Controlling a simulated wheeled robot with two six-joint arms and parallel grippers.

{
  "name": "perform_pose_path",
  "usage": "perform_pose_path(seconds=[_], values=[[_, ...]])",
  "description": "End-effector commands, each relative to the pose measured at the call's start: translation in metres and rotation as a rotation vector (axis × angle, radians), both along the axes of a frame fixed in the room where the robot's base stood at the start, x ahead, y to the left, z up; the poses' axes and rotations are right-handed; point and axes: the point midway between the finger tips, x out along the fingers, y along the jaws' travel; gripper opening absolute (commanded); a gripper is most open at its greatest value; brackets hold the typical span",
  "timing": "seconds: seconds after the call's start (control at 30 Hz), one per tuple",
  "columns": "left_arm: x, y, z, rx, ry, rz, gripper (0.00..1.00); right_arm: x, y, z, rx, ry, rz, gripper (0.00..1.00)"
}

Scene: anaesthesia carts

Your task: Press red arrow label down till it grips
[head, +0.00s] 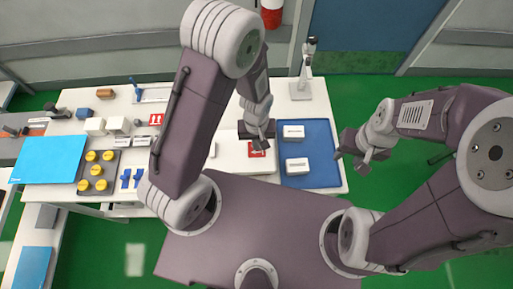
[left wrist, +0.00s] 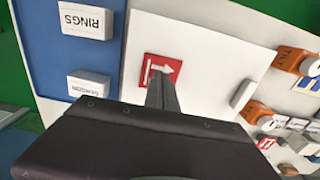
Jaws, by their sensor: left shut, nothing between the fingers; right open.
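The red arrow label (head: 257,149) is a small red square with a white arrow. It lies on a white flat-topped box or panel (head: 229,160) on the table. In the left wrist view the label (left wrist: 163,70) shows flat and slightly turned, and the white surface (left wrist: 215,50) spreads around it. My left gripper (head: 264,141) is shut and empty, with its fingers over the label. In the left wrist view the fingertips (left wrist: 161,85) cover part of the label's near edge; I cannot tell whether they touch it. My right gripper (head: 353,154) is open and empty, off the table's right side.
A blue tray (head: 321,176) with two white boxes, RINGS (left wrist: 86,20) and another (left wrist: 89,84), lies beside the white surface. A second red label (head: 157,119), yellow-topped jars (head: 91,156) and a blue sheet (head: 49,160) are farther left. A grey stand (head: 306,84) stands behind.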

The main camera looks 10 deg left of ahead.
Motion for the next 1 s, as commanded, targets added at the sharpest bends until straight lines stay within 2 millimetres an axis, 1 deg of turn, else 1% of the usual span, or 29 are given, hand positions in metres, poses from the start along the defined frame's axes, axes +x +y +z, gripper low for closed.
perform_pose_path(seconds=[0.37,1.0], values=[[0.000,0.000,-0.001,0.000,0.000,0.000,0.00,0.000,0.000,-0.001,0.000,0.000,0.000,0.41],[0.000,0.000,-0.011,0.000,0.000,0.000,0.00,0.000,0.000,-0.009,0.000,0.000,0.000,0.41]])
